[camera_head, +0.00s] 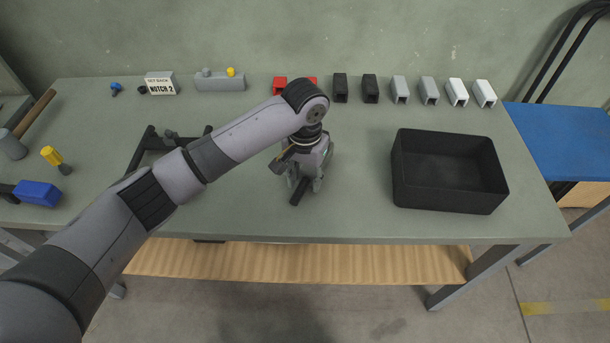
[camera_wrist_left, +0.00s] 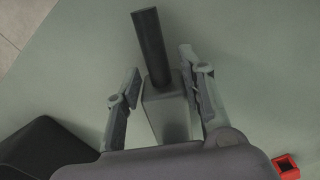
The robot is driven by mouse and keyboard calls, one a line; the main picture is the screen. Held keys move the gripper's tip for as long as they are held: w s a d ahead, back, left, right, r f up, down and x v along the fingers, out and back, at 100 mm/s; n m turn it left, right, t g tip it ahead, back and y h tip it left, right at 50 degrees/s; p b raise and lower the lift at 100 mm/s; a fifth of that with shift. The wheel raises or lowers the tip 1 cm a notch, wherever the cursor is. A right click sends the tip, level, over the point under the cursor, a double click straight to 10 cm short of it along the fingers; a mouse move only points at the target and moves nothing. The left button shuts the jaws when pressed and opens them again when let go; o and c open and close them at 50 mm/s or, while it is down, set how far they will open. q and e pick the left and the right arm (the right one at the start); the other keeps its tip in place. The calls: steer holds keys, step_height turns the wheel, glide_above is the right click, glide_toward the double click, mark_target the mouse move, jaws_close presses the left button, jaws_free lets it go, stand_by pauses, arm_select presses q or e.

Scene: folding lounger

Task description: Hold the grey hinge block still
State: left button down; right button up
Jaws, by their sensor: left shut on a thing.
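My left gripper (camera_head: 303,182) points down over the middle of the table. Its fingers show on both sides of a grey block (camera_wrist_left: 166,112) in the left wrist view, and it is shut on this grey hinge block. A black bar (camera_wrist_left: 150,48) sticks out from the block's far end; its end also shows below the gripper in the head view (camera_head: 298,194). My gripper and wrist hide most of the block in the head view. My right gripper is not in view.
A black open bin (camera_head: 400,180) stands to the right. Red, black, grey and white channel pieces line the back edge. A dark frame (camera_head: 142,150) lies partly behind my left arm. A sign (camera_head: 160,84) and a grey block with a yellow knob (camera_head: 220,83) stand back left.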

arm_select(q)
steer(key=shift+f+p, duration=0.1)
steer(key=shift+p, duration=0.35)
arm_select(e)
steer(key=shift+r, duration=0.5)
arm_select(q)
steer(key=shift+f+p, duration=0.45)
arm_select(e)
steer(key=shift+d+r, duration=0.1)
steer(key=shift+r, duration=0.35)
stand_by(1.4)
arm_select(q)
steer(key=c, duration=1.6)
jaws_free()
steer(key=c, duration=0.8)
steer(key=c, duration=2.4)
jaws_free()
steer(key=c, duration=2.4)
jaws_free()
steer(key=shift+s+f, duration=0.1)
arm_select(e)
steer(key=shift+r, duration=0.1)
arm_select(q)
steer(key=c, duration=2.4)
jaws_free()
steer(key=shift+s+f, duration=0.1)
steer(key=shift+f, duration=0.05)
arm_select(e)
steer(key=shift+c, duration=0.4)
